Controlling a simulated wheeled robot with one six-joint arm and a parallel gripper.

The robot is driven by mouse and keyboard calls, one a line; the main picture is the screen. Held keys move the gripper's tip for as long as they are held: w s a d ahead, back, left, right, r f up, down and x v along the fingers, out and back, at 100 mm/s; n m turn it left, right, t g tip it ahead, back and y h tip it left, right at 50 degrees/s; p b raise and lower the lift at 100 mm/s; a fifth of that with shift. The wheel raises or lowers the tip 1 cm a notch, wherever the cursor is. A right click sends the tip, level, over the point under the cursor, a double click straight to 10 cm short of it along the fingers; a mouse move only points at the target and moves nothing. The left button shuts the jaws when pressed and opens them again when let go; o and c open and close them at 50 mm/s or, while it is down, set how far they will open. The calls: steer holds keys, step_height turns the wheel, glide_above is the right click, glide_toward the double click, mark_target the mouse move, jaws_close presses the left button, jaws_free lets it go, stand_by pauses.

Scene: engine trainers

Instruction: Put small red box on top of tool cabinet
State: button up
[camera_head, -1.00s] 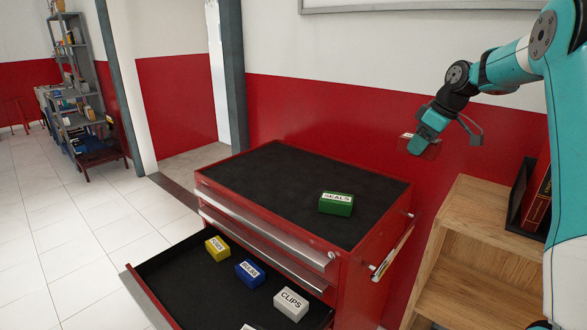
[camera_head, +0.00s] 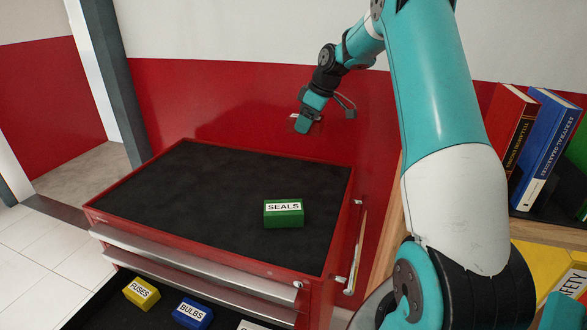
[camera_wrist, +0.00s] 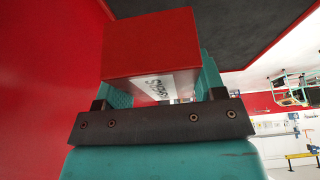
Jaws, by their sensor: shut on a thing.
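The small red box (camera_wrist: 150,45) is held between the fingers of my gripper and fills the middle of the wrist view, with part of a white label showing. In the head view my gripper (camera_head: 303,124) is shut on it, in the air by the red wall behind the cabinet's far right part. The box is mostly hidden there; a bit of its white label shows at the gripper's tip. The red tool cabinet (camera_head: 140,215) has a black top, with a green box marked SEALS (camera_head: 284,214) near its front right.
The cabinet's open drawer (camera_head: 95,310) holds a yellow FUSES box (camera_head: 142,293), a blue BULBS box (camera_head: 193,313) and a partly seen white box. A wooden shelf with books (camera_head: 510,130) stands at the right. The left and middle of the cabinet top are clear.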

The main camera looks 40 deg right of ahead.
mark_target(301, 177)
step_height(301, 177, down, 15)
steer(key=p, duration=0.3)
steer(key=shift+f, duration=0.2)
steer(key=shift+f, duration=0.1)
steer(key=o, duration=1)
steer(key=shift+c, duration=0.2)
